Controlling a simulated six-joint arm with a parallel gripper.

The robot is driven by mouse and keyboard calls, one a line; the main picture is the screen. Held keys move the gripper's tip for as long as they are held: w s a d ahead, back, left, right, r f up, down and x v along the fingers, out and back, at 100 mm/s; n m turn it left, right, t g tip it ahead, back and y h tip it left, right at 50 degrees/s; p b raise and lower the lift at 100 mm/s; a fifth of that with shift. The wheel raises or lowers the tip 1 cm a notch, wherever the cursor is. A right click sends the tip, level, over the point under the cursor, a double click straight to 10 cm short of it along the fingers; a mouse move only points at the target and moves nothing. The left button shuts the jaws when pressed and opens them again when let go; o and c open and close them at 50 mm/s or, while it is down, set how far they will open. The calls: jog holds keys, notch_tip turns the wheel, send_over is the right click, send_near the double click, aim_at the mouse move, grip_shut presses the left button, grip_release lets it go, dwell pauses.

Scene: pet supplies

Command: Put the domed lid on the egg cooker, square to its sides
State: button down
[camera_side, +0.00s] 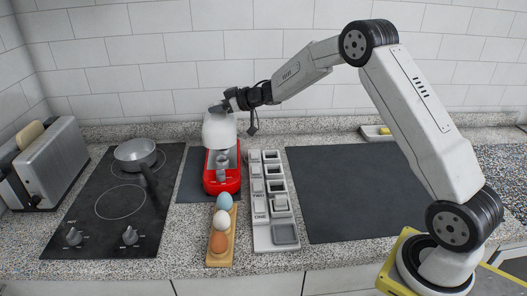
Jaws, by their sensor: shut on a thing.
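The egg cooker (223,186) is a red box with an open top, standing on a dark mat near the middle of the counter. A whitish domed lid (218,131) hangs above it, close over its back and left part. My gripper (220,106) is at the top of the lid and shut on it. The lid looks apart from the cooker, but the exact gap and its turn to the sides are hard to tell. A grey shape shows in or before the cooker's opening, too small to make out.
A wooden holder (221,249) with a blue, a white and a brown egg stands in front of the cooker. A grey labelled tray (262,236) is to its right. A hob (90,225) with a pan (136,152) and a toaster (52,160) are left. A dark mat (350,195) lies clear at right.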

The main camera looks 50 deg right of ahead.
jog(key=shift+f, duration=0.1)
jog(key=shift+f, duration=2.95)
jog(key=shift+f, duration=0.55)
dwell(0.7)
jog(key=shift+c, duration=1)
grip_release()
jog(key=shift+s+d, duration=0.1)
jog(key=shift+s, duration=0.05)
jog(key=v, duration=0.7)
jog(key=shift+s, duration=0.3)
jog(key=shift+d, duration=0.1)
jog(key=shift+r, duration=0.15)
